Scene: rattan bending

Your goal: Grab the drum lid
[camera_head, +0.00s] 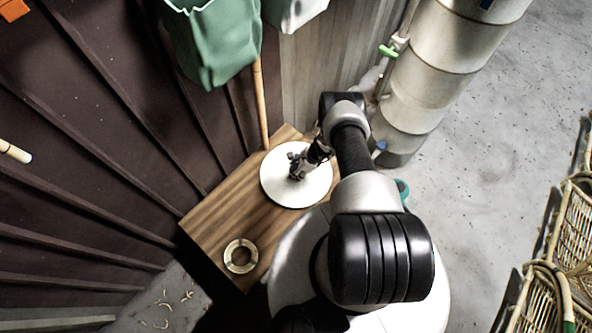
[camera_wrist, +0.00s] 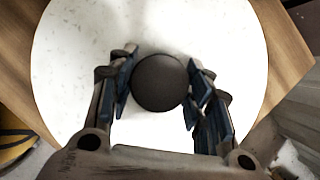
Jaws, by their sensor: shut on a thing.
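The drum lid is a round white disc (camera_head: 284,189) lying over the wooden table in the head view. It fills most of the wrist view (camera_wrist: 80,60) and has a dark round knob (camera_wrist: 160,83) at its middle. My gripper (camera_head: 297,170) is over the lid's centre in the head view. In the wrist view, the two fingers of my gripper (camera_wrist: 159,90) stand on either side of the knob and are shut on it. I cannot tell whether the lid touches the table top.
The wooden table (camera_head: 213,213) stands against the dark ribbed wall. A coiled ring (camera_head: 241,256) lies at its near corner. A bamboo pole (camera_head: 260,105) and a green bag (camera_head: 213,45) are behind. A tall metal cylinder (camera_head: 432,75) stands at the back right. Rattan furniture (camera_head: 560,270) is at the right; the floor between is clear.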

